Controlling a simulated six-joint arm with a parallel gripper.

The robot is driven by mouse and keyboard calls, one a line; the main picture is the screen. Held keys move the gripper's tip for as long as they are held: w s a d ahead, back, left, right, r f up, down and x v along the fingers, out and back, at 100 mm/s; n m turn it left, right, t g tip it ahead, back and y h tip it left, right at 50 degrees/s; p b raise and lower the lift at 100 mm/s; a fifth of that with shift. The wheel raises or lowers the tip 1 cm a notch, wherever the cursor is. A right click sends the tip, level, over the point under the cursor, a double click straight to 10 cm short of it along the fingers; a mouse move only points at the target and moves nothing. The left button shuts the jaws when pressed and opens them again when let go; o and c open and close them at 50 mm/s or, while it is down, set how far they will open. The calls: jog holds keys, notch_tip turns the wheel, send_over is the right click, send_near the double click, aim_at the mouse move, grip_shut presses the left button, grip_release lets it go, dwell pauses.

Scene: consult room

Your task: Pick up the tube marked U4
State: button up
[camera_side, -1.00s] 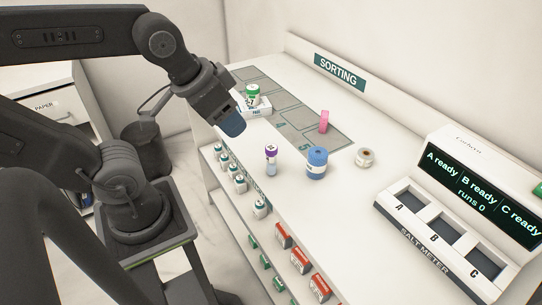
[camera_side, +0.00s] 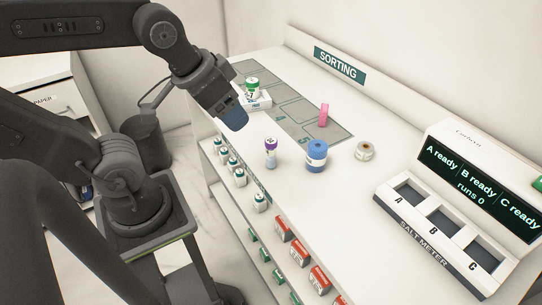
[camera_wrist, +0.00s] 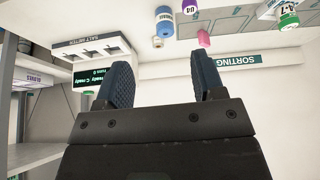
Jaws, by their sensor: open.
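The tube marked U4 (camera_wrist: 190,9) has a purple cap and shows partly at the top edge of the wrist view. In the side view a purple-capped tube (camera_side: 270,153) stands upright near the counter's front edge; its label is too small to read there. My gripper (camera_side: 234,117) is above the counter, up and to the left of this tube in the side view and apart from it. In the wrist view my gripper (camera_wrist: 165,76) has its two blue fingers spread with nothing between them.
A pink block (camera_side: 323,115) and a green-capped jar (camera_side: 252,85) stand behind. The salt meter (camera_side: 409,228) is at right. The counter between gripper and tube looks clear.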

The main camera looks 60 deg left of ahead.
jog(key=w+a+f+n+g, duration=0.2)
jog(key=w+n+g, duration=0.1)
jog(key=w+n, duration=0.45)
jog(key=n+g, duration=0.3)
jog(key=n, duration=0.5)
send_over(271, 151)
notch_tip(271, 151, down, 5)
jog(key=shift+w+a+f+n, duration=0.25)
jog(key=shift+w, duration=0.2)
notch_tip(271, 151, down, 8)
jog(key=shift+f, duration=0.1)
jog(key=shift+s+a+f, duration=0.1)
jog(key=shift+a+f, duration=0.05)
jog(key=shift+f, duration=1.15)
jog(key=shift+a+f, duration=0.15)
jog(key=shift+f, duration=1.1)
jog(key=c, duration=1)
